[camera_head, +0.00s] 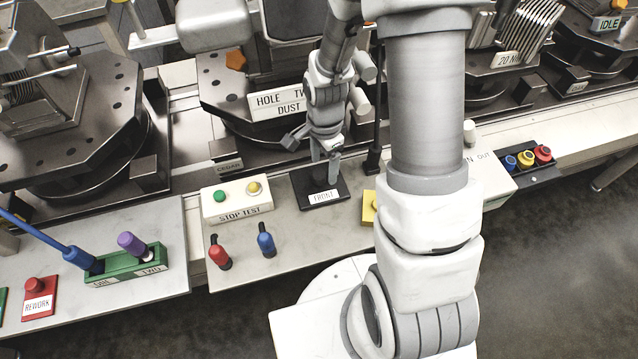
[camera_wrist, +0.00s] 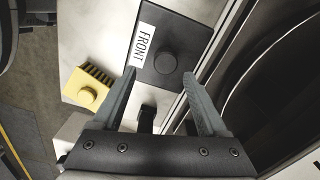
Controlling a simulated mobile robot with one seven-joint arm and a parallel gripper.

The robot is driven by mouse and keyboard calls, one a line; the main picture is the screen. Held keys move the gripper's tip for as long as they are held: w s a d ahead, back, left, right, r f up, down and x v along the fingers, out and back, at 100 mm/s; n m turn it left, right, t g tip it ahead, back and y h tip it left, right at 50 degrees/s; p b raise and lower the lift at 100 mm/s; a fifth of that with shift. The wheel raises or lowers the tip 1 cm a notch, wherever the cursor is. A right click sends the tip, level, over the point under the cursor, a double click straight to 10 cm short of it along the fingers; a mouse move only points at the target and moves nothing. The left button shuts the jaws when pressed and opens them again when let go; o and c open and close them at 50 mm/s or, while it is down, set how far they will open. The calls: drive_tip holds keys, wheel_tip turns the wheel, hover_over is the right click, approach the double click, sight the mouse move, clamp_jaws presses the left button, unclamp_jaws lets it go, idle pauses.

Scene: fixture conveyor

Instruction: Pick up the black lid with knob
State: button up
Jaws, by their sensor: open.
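The black lid with knob is a flat, dark square plate (camera_head: 341,186) lying on the pale bench, with a white FRONT label on its near edge. In the wrist view the lid (camera_wrist: 185,38) shows from above, its round knob in the middle and the label along its left edge. My gripper (camera_head: 327,171) is over the lid in the head view and hides the knob there. In the wrist view my gripper (camera_wrist: 160,78) is open, its two fingertips apart on either side of the knob's line. Nothing is between the fingers; contact with the lid cannot be told.
A yellow ribbed block with a knob (camera_wrist: 88,93) sits beside the lid. A STOP TEST button box (camera_head: 236,200) and red and blue levers (camera_head: 266,241) stand to the left. A dark fixture (camera_head: 225,90) rises behind. The bench between box and lid is clear.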

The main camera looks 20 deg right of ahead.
sight(321, 173)
drive_tip(key=f, duration=0.5)
drive_tip(key=shift+w+a+b, duration=0.3)
drive_tip(key=shift+b, duration=0.05)
drive_tip(key=shift+r, duration=0.1)
clamp_jaws()
